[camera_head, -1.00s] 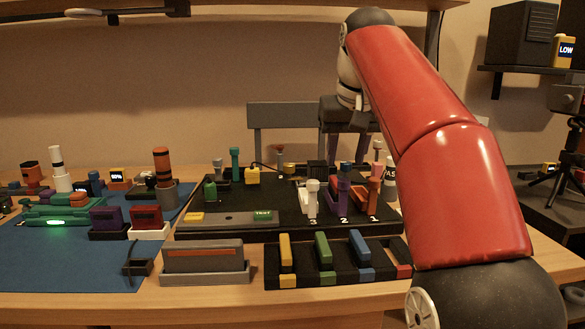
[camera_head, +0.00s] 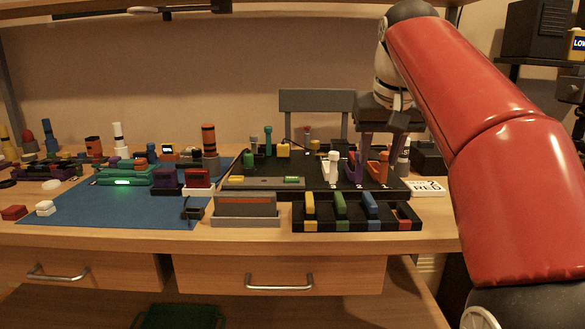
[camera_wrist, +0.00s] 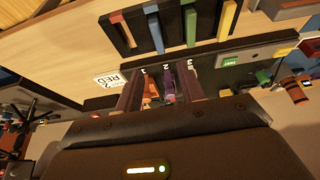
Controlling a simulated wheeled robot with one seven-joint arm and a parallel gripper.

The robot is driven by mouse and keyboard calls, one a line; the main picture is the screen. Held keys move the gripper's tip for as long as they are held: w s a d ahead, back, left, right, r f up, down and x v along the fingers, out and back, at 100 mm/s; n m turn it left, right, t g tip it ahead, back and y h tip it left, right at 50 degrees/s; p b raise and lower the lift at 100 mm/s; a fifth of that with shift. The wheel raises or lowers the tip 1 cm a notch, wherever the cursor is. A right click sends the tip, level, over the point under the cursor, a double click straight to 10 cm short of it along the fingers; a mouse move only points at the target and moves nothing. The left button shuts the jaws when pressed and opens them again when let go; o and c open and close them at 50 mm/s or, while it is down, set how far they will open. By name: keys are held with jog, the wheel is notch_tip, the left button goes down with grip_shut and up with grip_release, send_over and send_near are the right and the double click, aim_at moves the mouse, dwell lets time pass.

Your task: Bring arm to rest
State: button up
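My arm reaches in from the right with its red links. My gripper (camera_head: 384,150) hangs fingers-down over the right part of the black board (camera_head: 262,180), near the numbered levers. In the wrist view my gripper (camera_wrist: 160,80) has its two fingers apart, with an orange lever (camera_wrist: 150,90) and a purple lever (camera_wrist: 168,88) showing between them. I see nothing held. Whether the fingers touch the levers cannot be told. A white lever (camera_head: 333,168) stands left of the purple one.
A black rack (camera_head: 300,222) with coloured bars lies at the table's front edge, beside a grey block (camera_head: 246,207). A card reading RED (camera_head: 427,187) lies right of the board. A blue mat (camera_head: 110,208) with several small items is on the left. Drawers (camera_head: 280,273) are below.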

jog(key=s+f+t, duration=0.1)
jog(key=s+f, duration=2.2)
jog(key=f, duration=0.4)
jog(key=shift+s+f, duration=0.15)
jog(key=shift+s, duration=0.05)
